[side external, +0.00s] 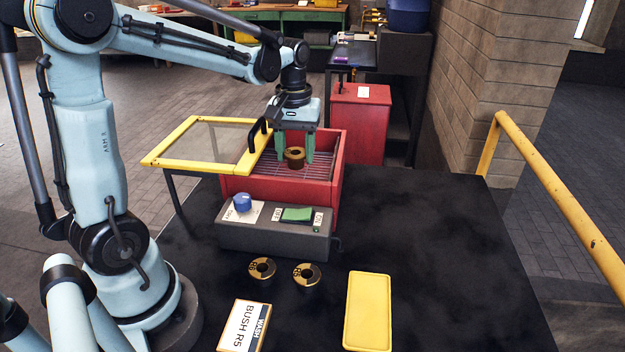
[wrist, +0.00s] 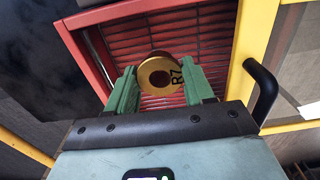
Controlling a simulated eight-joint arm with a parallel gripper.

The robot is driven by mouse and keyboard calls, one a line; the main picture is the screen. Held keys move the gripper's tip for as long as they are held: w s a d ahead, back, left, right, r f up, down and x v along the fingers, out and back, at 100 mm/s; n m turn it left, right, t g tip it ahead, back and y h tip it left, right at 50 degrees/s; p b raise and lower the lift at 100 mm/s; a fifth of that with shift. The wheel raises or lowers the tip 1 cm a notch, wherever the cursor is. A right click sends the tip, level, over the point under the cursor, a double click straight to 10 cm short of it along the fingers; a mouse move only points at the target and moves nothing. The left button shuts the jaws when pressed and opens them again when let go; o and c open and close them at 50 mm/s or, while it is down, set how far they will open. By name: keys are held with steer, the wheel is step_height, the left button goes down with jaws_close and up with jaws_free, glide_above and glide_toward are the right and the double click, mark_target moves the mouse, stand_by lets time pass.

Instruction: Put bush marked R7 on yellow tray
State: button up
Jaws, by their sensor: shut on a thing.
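A brass-coloured bush marked R7 (wrist: 152,89) sits between the green fingers of my gripper (wrist: 162,78) in the wrist view. In the side view my gripper (side external: 295,161) points down inside the opening of the red wash box (side external: 263,192), shut on the bush (side external: 294,153). The bush is over the slatted rack; I cannot tell if it touches it. The yellow tray (side external: 368,312) lies empty on the black table at the front right.
Two more bushes (side external: 262,268) (side external: 307,272) stand before the grey control box (side external: 270,240). A "WASH BUSH R5" card (side external: 243,327) lies in front. The yellow-framed lid (side external: 200,141) stands open left of the box. The table right of the tray is clear.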

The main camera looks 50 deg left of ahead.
steer(key=s+d+r, duration=0.2)
steer(key=d+r, duration=0.4)
steer(key=d, duration=0.4)
steer(key=s+d+f+m, duration=0.25)
steer(key=s+d, duration=0.45)
steer(key=d, duration=0.5)
steer(key=s+d+f+m, duration=0.25)
steer(key=s+d, duration=0.35)
steer(key=d, duration=0.7)
steer(key=shift+n, duration=0.3)
steer(key=w+a+f, duration=0.1)
steer(key=w+f, duration=0.1)
steer(key=w, duration=0.1)
steer(key=w+a+f, duration=0.2)
steer(key=w+f, duration=0.1)
steer(key=w+a+f, duration=0.2)
steer(key=w, duration=0.1)
steer(key=shift+w+a+f, duration=0.25)
steer(key=shift+w+f, duration=0.05)
steer(key=shift+f, duration=2.05)
steer(key=shift+f, duration=0.1)
steer(key=o, duration=1.2)
steer(key=shift+o, duration=0.2)
